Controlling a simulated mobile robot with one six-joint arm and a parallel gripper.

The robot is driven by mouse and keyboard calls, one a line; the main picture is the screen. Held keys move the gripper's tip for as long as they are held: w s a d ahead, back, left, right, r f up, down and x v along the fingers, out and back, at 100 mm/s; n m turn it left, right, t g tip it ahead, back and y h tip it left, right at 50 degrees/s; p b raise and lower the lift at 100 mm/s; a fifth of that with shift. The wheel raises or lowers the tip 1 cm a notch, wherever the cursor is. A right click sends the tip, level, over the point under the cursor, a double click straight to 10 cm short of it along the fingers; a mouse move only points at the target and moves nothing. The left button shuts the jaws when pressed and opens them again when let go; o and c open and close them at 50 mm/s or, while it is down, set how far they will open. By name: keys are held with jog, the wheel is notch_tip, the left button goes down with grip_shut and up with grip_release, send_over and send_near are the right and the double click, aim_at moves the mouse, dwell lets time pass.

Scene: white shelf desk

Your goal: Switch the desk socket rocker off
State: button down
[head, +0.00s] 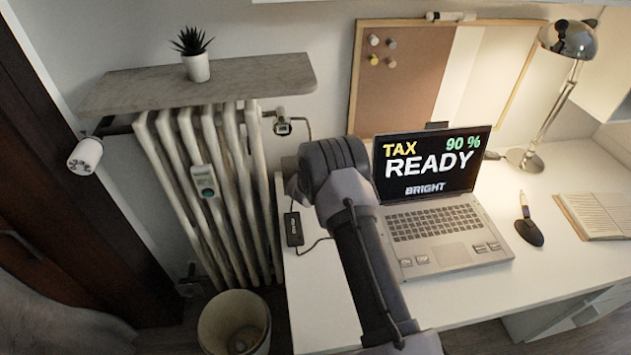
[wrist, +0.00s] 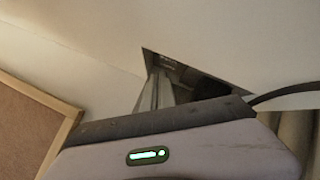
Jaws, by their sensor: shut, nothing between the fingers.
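A dark, sharp-cornered shape (wrist: 205,86) shows against a white surface in the wrist view. It may be the desk socket, but I cannot make out a rocker or its position. My gripper (wrist: 157,78) is shut and empty, its grey fingers in front of the left part of this shape. Whether they touch it I cannot tell. The gripper's wide housing with a green light covers the lower part of the wrist view. In the head view my arm reaches over the desk's left end (head: 325,315) and hides the fingers and the area behind them.
An open laptop (head: 437,225) stands just right of my arm. A black power adapter (head: 293,229) with a cable lies left of it. A radiator (head: 215,170) borders the desk on the left.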

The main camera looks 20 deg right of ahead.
jog(key=shift+s+r+p, duration=0.1)
jog(key=shift+r+p, duration=0.25)
jog(key=shift+r, duration=0.25)
jog(key=r+p, duration=0.4)
jog(key=r, duration=0.1)
jog(key=shift+s+a, duration=0.1)
jog(key=shift+s, duration=0.2)
jog(key=shift+f, duration=0.1)
